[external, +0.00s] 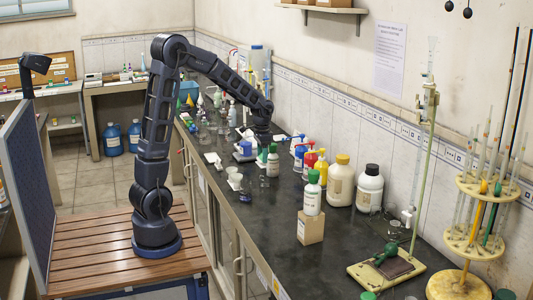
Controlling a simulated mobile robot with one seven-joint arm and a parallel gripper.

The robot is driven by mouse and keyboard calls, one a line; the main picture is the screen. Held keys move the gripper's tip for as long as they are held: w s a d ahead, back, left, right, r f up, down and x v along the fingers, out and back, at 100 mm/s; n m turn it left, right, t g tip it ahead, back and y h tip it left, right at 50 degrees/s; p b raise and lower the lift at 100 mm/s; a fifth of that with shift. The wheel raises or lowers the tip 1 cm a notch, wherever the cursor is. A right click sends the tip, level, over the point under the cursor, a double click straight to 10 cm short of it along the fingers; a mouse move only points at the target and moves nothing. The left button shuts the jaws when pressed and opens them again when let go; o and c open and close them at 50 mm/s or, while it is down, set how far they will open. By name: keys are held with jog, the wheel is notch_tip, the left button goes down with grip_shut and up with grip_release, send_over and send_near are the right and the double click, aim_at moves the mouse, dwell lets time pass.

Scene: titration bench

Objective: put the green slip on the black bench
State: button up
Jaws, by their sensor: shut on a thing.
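My gripper (263,137) is at the end of the arm, low over the far half of the black bench (283,222), among bottles and small vessels. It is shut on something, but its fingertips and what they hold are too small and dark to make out. I cannot pick out the green slip anywhere in the external view; it may be hidden at the gripper or among the glassware. The bench top is dark and runs along the wall.
A green-capped bottle (312,196) stands on a cardboard box (310,227). A burette stand (386,268) and a pipette rack (472,247) are at the near right. The near left bench top is mostly clear.

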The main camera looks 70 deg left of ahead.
jog(key=s+a, duration=0.3)
jog(key=a, duration=1.5)
send_over(219, 177)
jog(key=shift+n, duration=0.4)
notch_tip(219, 177, down, 20)
jog(key=shift+w+a+f, duration=0.1)
jog(key=shift+f, duration=0.05)
jog(key=shift+f, duration=0.1)
jog(key=o, duration=1)
jog(key=shift+c, duration=0.2)
notch_tip(219, 177, up, 12)
